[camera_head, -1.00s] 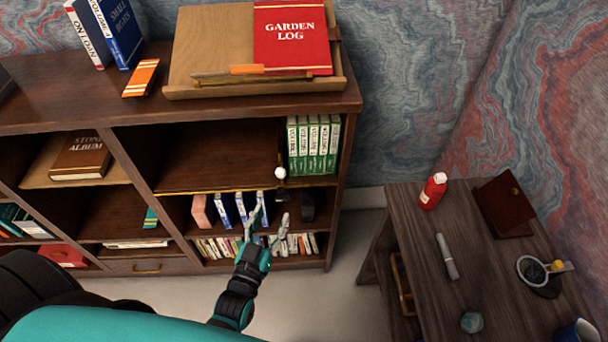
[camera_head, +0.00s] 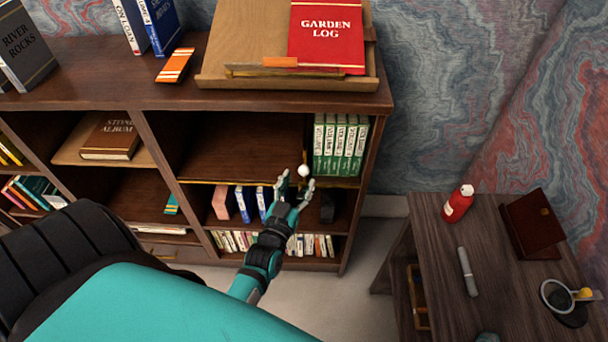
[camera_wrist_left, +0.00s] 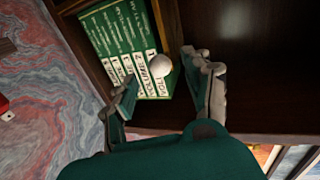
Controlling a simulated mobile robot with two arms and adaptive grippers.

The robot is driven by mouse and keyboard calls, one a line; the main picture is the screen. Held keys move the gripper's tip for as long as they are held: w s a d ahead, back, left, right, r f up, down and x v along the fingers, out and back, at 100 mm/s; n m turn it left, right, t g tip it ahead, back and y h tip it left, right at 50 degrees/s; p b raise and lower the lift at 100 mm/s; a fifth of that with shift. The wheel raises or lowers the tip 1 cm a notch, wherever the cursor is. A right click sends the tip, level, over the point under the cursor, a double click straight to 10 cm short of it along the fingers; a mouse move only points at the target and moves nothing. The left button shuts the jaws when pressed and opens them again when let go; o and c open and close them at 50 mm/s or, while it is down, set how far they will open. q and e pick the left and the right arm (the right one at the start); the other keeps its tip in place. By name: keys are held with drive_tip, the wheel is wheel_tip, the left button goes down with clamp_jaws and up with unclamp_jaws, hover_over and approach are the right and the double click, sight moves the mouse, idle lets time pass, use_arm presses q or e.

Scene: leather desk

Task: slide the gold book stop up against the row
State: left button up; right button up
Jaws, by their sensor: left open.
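A row of green-and-white volumes (camera_head: 340,145) stands upright at the right end of the upper shelf; it also shows in the left wrist view (camera_wrist_left: 118,35). A pale round knob (camera_head: 303,171) is at the shelf front, just left of the row; it also shows in the left wrist view (camera_wrist_left: 160,66). It seems to belong to the book stop, whose gold part I cannot make out clearly. My left gripper (camera_head: 298,180) is open at the shelf front, its fingertips on either side of the knob in the picture. I cannot tell whether they touch it. My right gripper is out of view.
The shelf board (camera_head: 245,165) left of the knob is clear. Blue-and-white books (camera_head: 243,203) stand on the shelf below. A wooden stand with a red Garden Log (camera_head: 326,38) is on top. A side table (camera_head: 425,240) with a red bottle stands at the right.

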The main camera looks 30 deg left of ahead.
sight(303, 175)
use_arm(q)
drive_tip(key=b+x, duration=0.1)
drive_tip(key=x, duration=0.4)
clamp_jaws()
idle(0.3)
drive_tip(key=shift+d, duration=0.1)
